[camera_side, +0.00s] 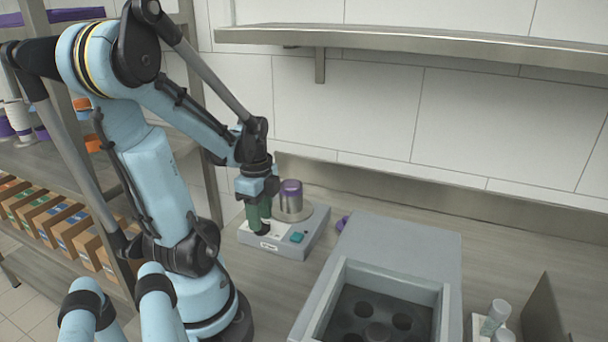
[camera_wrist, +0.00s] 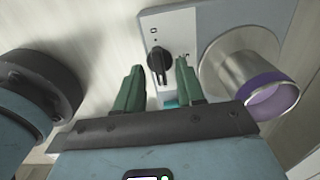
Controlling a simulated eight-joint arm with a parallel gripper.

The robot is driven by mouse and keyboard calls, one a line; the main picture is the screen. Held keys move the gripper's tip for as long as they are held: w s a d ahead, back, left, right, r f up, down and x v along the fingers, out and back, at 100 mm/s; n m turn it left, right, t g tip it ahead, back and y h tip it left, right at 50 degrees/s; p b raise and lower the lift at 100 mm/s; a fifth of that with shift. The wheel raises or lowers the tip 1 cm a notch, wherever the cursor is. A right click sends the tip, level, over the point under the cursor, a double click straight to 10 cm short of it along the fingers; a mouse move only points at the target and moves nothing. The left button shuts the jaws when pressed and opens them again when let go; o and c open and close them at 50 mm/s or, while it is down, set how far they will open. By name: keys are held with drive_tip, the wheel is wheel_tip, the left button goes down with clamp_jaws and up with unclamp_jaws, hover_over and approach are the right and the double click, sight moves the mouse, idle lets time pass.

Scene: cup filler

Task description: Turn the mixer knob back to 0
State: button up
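The mixer (camera_side: 318,236) is a light grey box on the counter, with a white panel and a teal button (camera_side: 297,237). Its black knob (camera_wrist: 158,62) shows in the wrist view on the white panel, its pointer bar roughly upright in the picture. My gripper (camera_wrist: 159,67) is open, with one green finger on each side of the knob. I cannot tell whether either finger touches it. In the side view, my gripper (camera_side: 260,222) points down over the panel and mostly hides the knob. A steel cup (camera_side: 292,209) with purple at its top stands on the mixer's round plate.
A grey box with a recessed holder of round holes (camera_side: 380,240) stands right of the mixer. A purple item (camera_side: 342,223) lies between them. White-capped containers (camera_side: 495,318) are at the lower right. A metal shelf (camera_side: 420,42) hangs on the back wall. The steel cup (camera_wrist: 240,62) is close to my right finger.

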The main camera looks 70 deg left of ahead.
drive_tip(key=shift+f, duration=0.4)
clamp_jaws()
